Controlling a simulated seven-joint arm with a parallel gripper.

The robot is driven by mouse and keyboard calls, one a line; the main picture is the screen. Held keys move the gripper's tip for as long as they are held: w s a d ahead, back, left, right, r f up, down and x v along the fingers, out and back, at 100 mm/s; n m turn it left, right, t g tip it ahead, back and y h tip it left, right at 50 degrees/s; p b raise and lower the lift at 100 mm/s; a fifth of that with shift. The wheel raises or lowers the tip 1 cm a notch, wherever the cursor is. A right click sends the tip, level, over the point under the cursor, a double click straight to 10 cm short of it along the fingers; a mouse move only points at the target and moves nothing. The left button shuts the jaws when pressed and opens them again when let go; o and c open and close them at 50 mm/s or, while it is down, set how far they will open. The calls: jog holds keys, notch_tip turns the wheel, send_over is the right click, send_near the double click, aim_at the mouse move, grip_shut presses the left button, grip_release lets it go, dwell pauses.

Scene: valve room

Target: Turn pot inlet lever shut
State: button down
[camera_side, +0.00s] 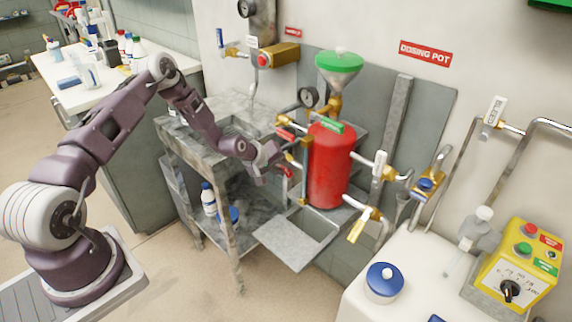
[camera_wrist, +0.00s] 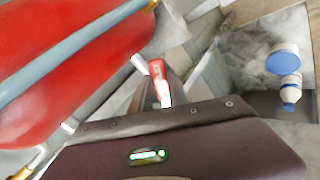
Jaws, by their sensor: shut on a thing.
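The red dosing pot (camera_side: 330,168) stands upright against the wall with a green-rimmed funnel (camera_side: 339,66) above it. It fills the upper left of the wrist view (camera_wrist: 60,55). My gripper (camera_side: 281,168) is at the left side of the pot, beside its piping. It is shut on a red lever (camera_wrist: 157,70), whose red end shows between the fingers in the wrist view (camera_wrist: 163,88). The lever's label is too small to read, and its valve body is hidden. Another red-handled lever (camera_side: 286,134) is just above my gripper in the side view.
A grey metal cart (camera_side: 222,165) is left of the pot, with bottles on its lower shelf. A grey tray (camera_side: 290,243) is below.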

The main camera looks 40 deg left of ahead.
jog(key=s+a+f+m, duration=0.2)
jog(key=a+m, duration=0.3)
jog(key=m, duration=0.8)
jog(key=shift+s+a+f, duration=0.35)
jog(key=shift+a, duration=0.15)
jog(key=c, duration=1.3)
grip_release()
jog(key=shift+o, duration=0.2)
jog(key=v, duration=0.7)
jog(key=shift+r, duration=0.1)
